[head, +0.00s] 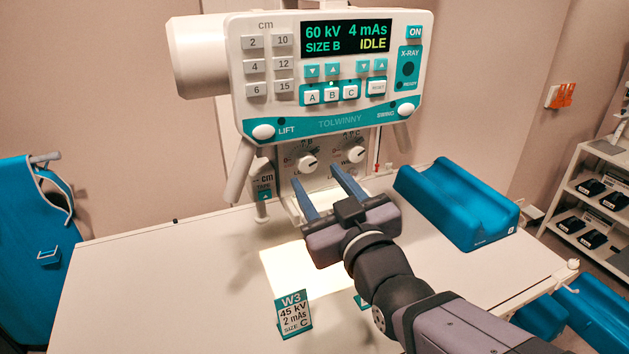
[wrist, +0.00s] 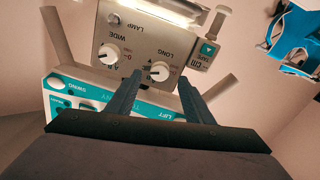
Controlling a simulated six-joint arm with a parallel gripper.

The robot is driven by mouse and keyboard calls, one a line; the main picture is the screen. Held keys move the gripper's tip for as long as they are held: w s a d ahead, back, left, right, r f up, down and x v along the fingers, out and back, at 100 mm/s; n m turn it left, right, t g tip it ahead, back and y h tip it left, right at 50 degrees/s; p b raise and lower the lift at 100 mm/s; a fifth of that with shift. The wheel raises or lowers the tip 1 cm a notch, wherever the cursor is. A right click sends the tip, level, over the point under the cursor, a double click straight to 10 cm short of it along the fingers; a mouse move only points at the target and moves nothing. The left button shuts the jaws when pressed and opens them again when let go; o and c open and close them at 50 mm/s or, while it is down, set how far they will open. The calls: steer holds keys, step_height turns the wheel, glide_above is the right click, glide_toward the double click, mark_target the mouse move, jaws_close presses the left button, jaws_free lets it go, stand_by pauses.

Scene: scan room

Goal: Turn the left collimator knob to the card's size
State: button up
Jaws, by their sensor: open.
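The left collimator knob (head: 307,162) is a round white dial on the panel below the console. It also shows in the wrist view, upside down, as the knob marked LONG (wrist: 159,72). Its exact pointer setting is too small to read surely. The card (head: 294,314) stands on the table and reads W3, 45 kV, 2 mAs, SIZE C. My gripper (head: 316,175) is open and empty, pointing at the collimator panel. In the wrist view, the LONG knob appears between its fingertips (wrist: 160,76); contact cannot be told.
The right knob (head: 355,155), marked WIDE in the wrist view (wrist: 109,52), is close beside. The console display (head: 346,38) reads 60 kV, 4 mAs, SIZE B, IDLE. A blue cradle (head: 457,205) lies on the table at right. A tape housing (head: 264,187) hangs left of the panel.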

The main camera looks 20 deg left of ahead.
steer(key=shift+b+v, duration=0.35)
steer(key=shift+v, duration=0.9)
steer(key=s+d+f+m+g+h, duration=0.1)
steer(key=s+d+f+g+h, duration=0.25)
steer(key=f, duration=0.55)
steer(key=s+d+f+m+g+h, duration=0.1)
steer(key=s+d+f+g+h, duration=0.25)
steer(key=f, duration=0.55)
steer(key=s+d+f+m+g+h, duration=0.1)
steer(key=s+d+f+g+h, duration=0.15)
steer(key=d+f, duration=0.45)
steer(key=s+d+f+m+g+h, duration=0.1)
steer(key=d+f+m, duration=0.3)
steer(key=d, duration=0.5)
steer(key=s+d+f+m+g+h, duration=0.2)
steer(key=d+f, duration=0.4)
steer(key=d, duration=0.3)
steer(key=shift+s+d+m+g, duration=0.25)
steer(key=shift+s+m+g, duration=0.2)
steer(key=shift+s+m, duration=0.35)
steer(key=shift+w, duration=0.15)
